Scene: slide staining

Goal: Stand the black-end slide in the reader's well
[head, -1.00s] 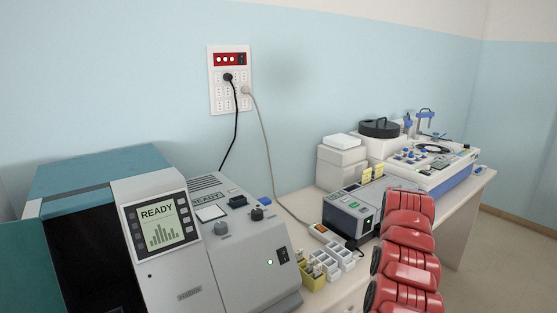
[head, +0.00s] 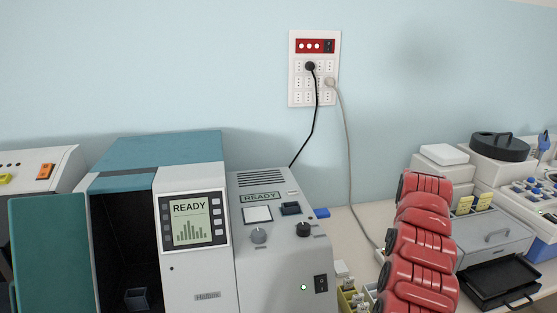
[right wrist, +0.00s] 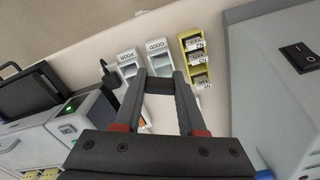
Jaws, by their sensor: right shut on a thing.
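The reader (head: 205,275), a grey and teal machine with a READY screen, stands at centre left in the head view. Its teal door (head: 45,255) is open on a dark chamber. A small dark holder (head: 137,298), seemingly the well, shows low inside it. In the right wrist view my right gripper (right wrist: 160,88) is shut on a small dark piece (right wrist: 160,84), apparently the end of the black-end slide; the rest of the slide is not clear. The gripper points over the bench, apart from the reader. My left gripper is out of view.
A yellow rack (right wrist: 184,46) with labelled slides and white racks (right wrist: 128,57) stand on the bench beside the reader. A grey device with an open black tray (head: 497,283) is at right. A cable (head: 348,160) hangs from the wall socket.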

